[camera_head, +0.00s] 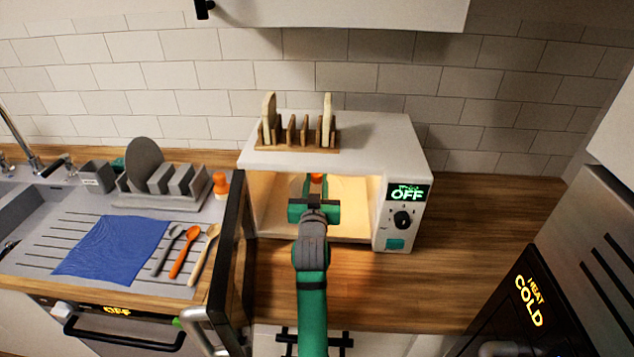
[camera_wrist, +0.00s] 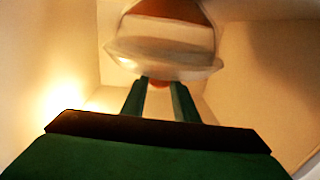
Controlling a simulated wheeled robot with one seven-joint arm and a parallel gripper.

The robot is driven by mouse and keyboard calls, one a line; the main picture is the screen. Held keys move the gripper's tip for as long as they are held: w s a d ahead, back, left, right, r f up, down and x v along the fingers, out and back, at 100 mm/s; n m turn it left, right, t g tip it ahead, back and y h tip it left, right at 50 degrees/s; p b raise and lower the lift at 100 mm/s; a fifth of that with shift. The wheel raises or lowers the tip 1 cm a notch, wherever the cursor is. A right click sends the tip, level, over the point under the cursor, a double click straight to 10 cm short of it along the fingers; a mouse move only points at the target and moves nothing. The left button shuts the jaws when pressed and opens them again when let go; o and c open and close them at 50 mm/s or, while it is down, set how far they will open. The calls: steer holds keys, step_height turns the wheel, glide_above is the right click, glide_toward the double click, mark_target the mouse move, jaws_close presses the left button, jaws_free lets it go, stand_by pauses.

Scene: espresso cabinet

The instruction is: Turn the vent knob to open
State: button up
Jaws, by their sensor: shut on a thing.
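My gripper (camera_head: 314,188) reaches into the lit cavity of the open white microwave (camera_head: 345,158). In the wrist view its two green fingers (camera_wrist: 160,90) close on a small orange knob (camera_wrist: 159,83), of which only a little shows between the fingertips. The orange knob (camera_head: 317,177) also shows just beyond the gripper in the head view. A pale, glossy, rounded thing (camera_wrist: 165,62) with reddish-brown above it lies against the knob in the wrist view; it looks like a lidded container. Most of it is hidden by my gripper in the head view. Any open or shut marking on the knob cannot be made out.
The dark microwave door (camera_head: 232,265) stands open on the left, close to my arm. A wooden rack (camera_head: 298,145) with bread slices stands on top. The microwave's display (camera_head: 408,194) reads OFF. The wooden counter (camera_head: 490,220) at right is clear.

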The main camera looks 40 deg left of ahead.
steer(key=o, duration=1.1)
steer(key=v, duration=1.1)
steer(key=shift+f, duration=0.1)
steer(key=shift+w, duration=0.1)
